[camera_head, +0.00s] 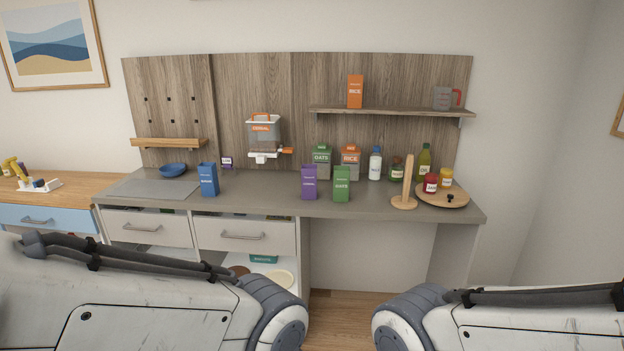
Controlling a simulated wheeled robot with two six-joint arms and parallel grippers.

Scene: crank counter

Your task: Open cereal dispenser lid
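The cereal dispenser (262,134) is mounted on the wood back panel above the counter. It has a clear hopper with an orange label and a white base. An orange handle (261,116) stands on its lid at the top, and the lid looks closed. An orange crank (286,151) sticks out at the lower right. My two arms fill the bottom left and bottom right of the picture, well in front of the counter. Neither gripper is in the picture.
The grey counter (250,190) holds a blue box (208,179), a purple box (309,182), a green box (341,184), several jars and a wooden post (406,185). A shelf (390,111) is at the upper right. The counter below the dispenser is mostly clear.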

